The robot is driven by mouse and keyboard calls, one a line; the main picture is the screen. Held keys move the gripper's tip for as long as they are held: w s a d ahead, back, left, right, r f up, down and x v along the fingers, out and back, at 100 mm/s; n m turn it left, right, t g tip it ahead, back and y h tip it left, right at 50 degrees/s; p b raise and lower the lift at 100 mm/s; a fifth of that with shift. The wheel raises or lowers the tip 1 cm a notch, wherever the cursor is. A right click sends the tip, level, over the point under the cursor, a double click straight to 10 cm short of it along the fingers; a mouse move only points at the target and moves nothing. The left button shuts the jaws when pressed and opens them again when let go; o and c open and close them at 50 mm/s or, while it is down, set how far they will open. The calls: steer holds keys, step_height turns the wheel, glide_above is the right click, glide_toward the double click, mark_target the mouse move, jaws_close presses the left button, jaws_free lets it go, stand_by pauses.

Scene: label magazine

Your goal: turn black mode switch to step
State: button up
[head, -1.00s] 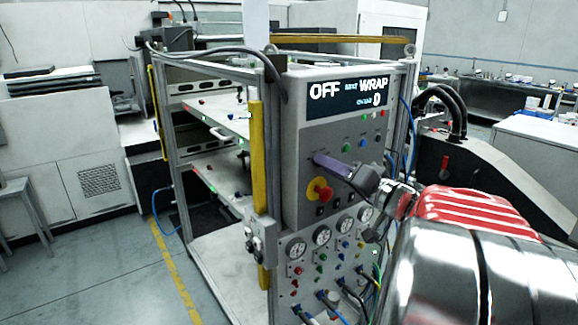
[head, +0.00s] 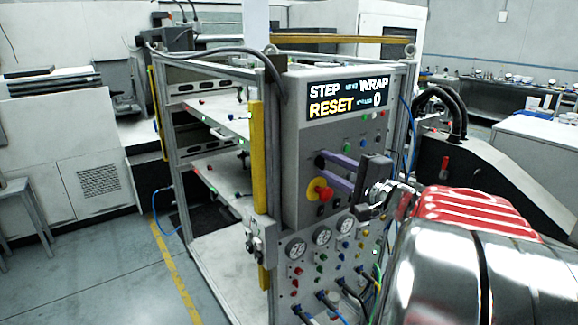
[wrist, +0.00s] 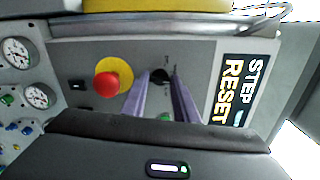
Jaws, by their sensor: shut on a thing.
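The black mode switch (wrist: 160,75) sits on the grey control panel (head: 293,150), between the tips of my gripper's purple fingers in the wrist view. My gripper (head: 323,172) is shut on the switch, one finger above the other in the head view. The switch is mostly hidden by the fingers there. The display (head: 347,97) at the panel's top reads STEP and WRAP, with RESET in orange and a 0. The wrist view also shows STEP and RESET on it.
A red mushroom button (head: 324,193) on a yellow disc is just below and left of the fingers. Round gauges (head: 296,248) and small coloured knobs line the lower panel. Cables hang at the panel's bottom. A yellow post (head: 257,155) stands to the left.

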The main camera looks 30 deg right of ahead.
steer(key=shift+d+f+m, duration=0.1)
steer(key=shift+f+m, duration=0.15)
steer(key=shift+m, duration=1.05)
steer(key=o, duration=1.1)
steer(key=shift+r, duration=0.15)
steer(key=shift+c, duration=0.2)
steer(key=shift+s, duration=0.1)
steer(key=s, duration=1.3)
steer(key=shift+s+d, duration=0.15)
steer(key=shift+s, duration=0.15)
